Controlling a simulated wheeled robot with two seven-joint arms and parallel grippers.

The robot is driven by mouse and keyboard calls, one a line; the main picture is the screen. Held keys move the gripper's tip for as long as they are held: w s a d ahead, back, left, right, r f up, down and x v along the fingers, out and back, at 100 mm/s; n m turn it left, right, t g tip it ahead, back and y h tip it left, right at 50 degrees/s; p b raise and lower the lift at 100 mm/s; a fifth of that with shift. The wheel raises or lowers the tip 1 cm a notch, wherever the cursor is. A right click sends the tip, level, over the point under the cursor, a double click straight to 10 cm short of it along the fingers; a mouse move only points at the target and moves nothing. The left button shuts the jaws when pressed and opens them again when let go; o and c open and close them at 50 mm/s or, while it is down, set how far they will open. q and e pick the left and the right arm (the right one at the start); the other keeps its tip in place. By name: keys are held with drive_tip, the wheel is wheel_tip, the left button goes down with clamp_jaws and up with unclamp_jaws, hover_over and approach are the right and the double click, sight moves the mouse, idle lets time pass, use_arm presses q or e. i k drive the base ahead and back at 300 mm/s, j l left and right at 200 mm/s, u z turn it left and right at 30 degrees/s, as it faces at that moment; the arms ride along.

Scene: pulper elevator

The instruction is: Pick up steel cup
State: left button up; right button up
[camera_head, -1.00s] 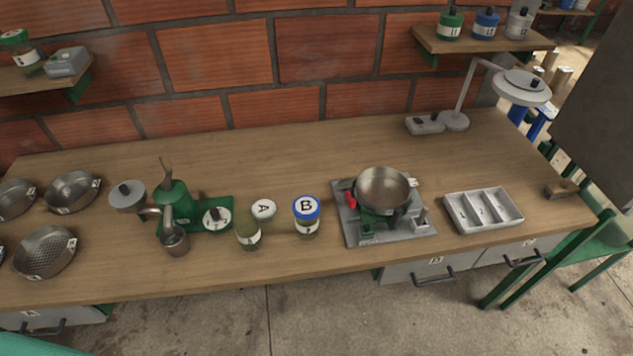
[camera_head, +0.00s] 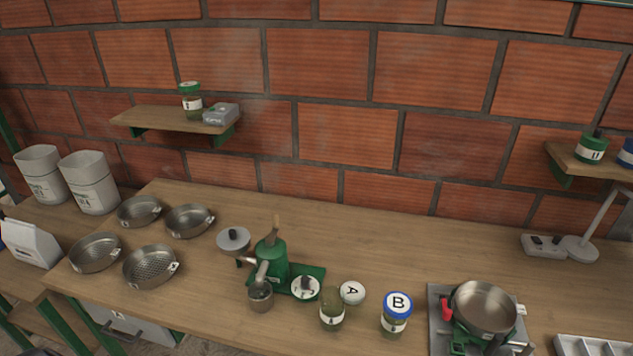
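A small steel cup (camera_head: 261,300) stands on the wooden table under the spout of the green pulper (camera_head: 271,262), at the pulper's front left. The cup looks upright, and the spout covers part of its opening. Neither of my grippers shows in this view.
Jar A (camera_head: 332,314) and jar B (camera_head: 395,318) stand right of the pulper. A steel pot (camera_head: 485,306) sits on a burner at right. Several steel pans (camera_head: 150,266) lie at left. A wall shelf (camera_head: 165,119) hangs behind. The table's back middle is clear.

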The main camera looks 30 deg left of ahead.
sight(260, 298)
drive_tip(key=u, duration=1.25)
